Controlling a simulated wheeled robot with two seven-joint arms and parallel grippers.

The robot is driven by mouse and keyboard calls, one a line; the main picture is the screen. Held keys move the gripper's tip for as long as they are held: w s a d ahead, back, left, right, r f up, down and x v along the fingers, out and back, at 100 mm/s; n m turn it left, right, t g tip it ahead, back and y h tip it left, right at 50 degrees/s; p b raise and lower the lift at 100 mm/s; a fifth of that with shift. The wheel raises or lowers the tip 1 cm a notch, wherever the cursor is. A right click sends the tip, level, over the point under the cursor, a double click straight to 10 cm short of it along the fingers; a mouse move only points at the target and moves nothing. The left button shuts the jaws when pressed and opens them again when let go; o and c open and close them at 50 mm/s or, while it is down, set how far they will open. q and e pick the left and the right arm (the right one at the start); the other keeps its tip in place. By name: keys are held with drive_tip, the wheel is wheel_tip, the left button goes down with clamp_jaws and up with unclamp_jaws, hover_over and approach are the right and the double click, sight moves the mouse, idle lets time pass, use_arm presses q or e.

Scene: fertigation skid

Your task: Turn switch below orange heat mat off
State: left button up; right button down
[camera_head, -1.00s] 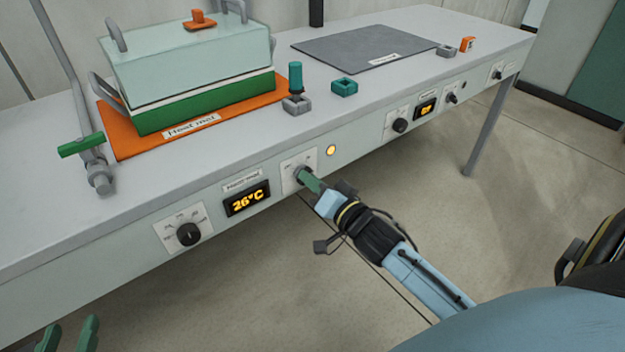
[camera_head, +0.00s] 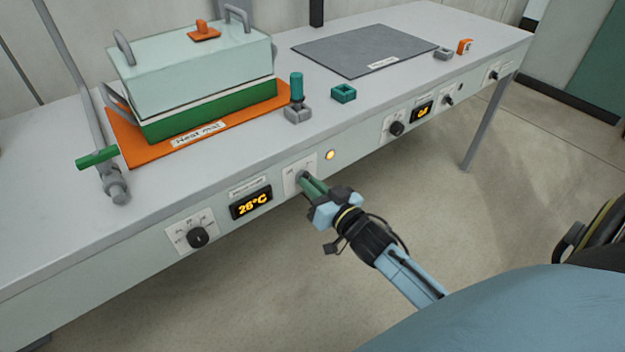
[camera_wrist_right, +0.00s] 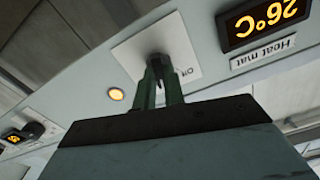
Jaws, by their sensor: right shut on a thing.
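The orange heat mat (camera_head: 123,146) lies on the bench with a green and pale lidded box on it. Below it on the front panel is a switch (camera_head: 303,178) on a white plate, right of a display (camera_head: 250,203) reading 26°C. My right gripper (camera_head: 308,183) is shut on the switch knob, which its green fingers mostly hide. The indicator lamp (camera_head: 330,155) glows yellow. My left gripper is not in view.
A black dial (camera_head: 198,237) sits left of the display. Further right are another dial (camera_head: 397,128), a display (camera_head: 422,111) and a switch (camera_head: 448,100). A grey mat (camera_head: 350,52) lies on the bench. A green-handled pipe (camera_head: 97,158) stands at the left.

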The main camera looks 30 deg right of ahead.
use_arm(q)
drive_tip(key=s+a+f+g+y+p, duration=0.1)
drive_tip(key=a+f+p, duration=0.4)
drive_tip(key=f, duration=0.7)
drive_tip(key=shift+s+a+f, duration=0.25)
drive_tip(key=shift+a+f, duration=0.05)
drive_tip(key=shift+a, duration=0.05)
use_arm(e)
drive_tip(key=shift+r+n, duration=0.1)
drive_tip(key=shift+n, duration=5.8)
drive_tip(key=c, duration=1.5)
unclamp_jaws()
drive_tip(key=shift+a, duration=0.1)
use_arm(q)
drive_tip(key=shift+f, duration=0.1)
